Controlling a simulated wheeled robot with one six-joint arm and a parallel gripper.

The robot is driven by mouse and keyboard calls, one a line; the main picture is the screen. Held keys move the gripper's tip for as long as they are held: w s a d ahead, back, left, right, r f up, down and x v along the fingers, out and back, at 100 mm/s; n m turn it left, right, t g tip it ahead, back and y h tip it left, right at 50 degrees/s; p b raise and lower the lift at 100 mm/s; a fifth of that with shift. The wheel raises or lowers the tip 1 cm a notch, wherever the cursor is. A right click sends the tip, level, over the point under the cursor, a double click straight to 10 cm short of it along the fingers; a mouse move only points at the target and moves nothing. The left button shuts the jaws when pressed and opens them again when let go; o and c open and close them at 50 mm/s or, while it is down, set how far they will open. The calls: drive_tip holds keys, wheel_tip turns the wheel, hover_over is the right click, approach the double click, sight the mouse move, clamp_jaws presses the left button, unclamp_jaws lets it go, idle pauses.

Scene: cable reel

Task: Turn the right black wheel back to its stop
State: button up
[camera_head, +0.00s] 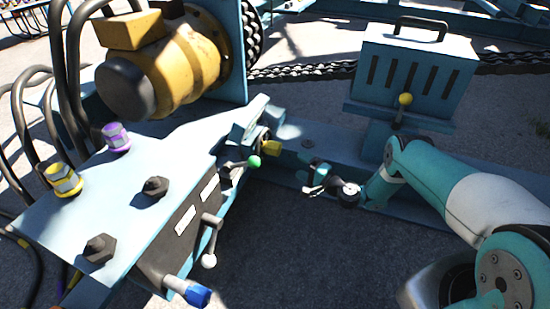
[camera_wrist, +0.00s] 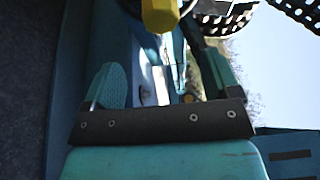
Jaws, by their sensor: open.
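Two black wheels sit on top of the light-blue box at the left in the head view. The right black wheel (camera_head: 155,187) is farther back, and the other black wheel (camera_head: 100,248) is nearer the front edge. My gripper (camera_head: 311,180) is well to the right of both, beyond the box's front side, and touches neither. In the wrist view my gripper (camera_wrist: 165,82) is open, its teal fingers apart with nothing held between them. Neither wheel can be made out in the wrist view.
A yellow block (camera_head: 271,147) is near my gripper; a similar yellow part (camera_wrist: 160,15) tops the wrist view. Levers with a green ball (camera_head: 254,162) and a white ball (camera_head: 209,261) jut from the box. A blue-tipped handle (camera_head: 196,295) and purple cap (camera_head: 116,137) also stand there.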

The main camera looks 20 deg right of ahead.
sight(279, 152)
drive_tip(key=b+x, duration=1.3)
drive_tip(key=shift+a+r+b, duration=0.1)
drive_tip(key=shift+a+b, duration=0.1)
drive_tip(key=shift+b, duration=0.15)
drive_tip(key=shift+c, duration=0.5)
drive_tip(key=c, duration=1.2)
drive_tip(key=shift+n, duration=0.3)
